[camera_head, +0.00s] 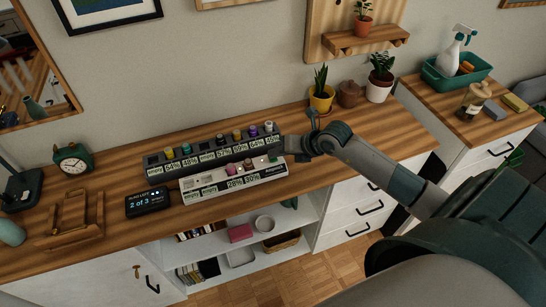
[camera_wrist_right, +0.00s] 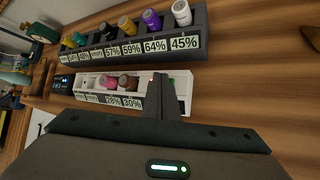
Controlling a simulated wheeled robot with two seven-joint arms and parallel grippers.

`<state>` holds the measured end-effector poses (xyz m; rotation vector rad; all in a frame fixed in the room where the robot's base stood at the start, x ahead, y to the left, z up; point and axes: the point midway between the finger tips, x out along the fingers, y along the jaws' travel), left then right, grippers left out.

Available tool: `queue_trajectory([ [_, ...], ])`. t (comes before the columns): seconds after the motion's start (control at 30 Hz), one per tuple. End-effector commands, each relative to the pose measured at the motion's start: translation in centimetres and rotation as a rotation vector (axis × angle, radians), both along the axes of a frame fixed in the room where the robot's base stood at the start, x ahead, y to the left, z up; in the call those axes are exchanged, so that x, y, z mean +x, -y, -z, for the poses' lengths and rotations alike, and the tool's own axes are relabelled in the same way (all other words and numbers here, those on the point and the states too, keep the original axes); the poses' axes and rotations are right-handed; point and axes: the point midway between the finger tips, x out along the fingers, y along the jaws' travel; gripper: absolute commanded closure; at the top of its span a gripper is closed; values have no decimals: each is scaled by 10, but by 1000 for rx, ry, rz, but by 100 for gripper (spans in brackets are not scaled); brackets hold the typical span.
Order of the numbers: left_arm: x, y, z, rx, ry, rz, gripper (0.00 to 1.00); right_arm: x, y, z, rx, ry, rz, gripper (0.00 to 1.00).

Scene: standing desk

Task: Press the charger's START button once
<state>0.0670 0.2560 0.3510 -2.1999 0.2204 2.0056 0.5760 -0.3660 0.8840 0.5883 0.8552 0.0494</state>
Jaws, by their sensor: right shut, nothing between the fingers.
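The white charger (camera_head: 235,184) sits on the wooden desk in front of a dark rack. It also shows in the right wrist view (camera_wrist_right: 183,92), with a pink and a brown cell in its bays and percent labels on its front. A small green spot, perhaps the START button (camera_head: 272,156), shows at the charger's right end. My right gripper (camera_head: 288,147) is shut and empty at that end. In the right wrist view its fingertips (camera_wrist_right: 160,78) overlap the charger's right part and partly hide the green spot. I cannot tell whether they touch. My left gripper is out of view.
The dark rack (camera_head: 212,153) holds several coloured cells close behind the charger. A dark display (camera_head: 148,202) reading "2 of 3" stands to the left, near a wooden stand (camera_head: 75,219) and a green clock (camera_head: 73,158). Potted plants stand behind my right arm.

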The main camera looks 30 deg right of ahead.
Motion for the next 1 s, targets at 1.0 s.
queue_trajectory([
  [1.0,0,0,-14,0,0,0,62,0,0,-17,1,-1,0,100],
])
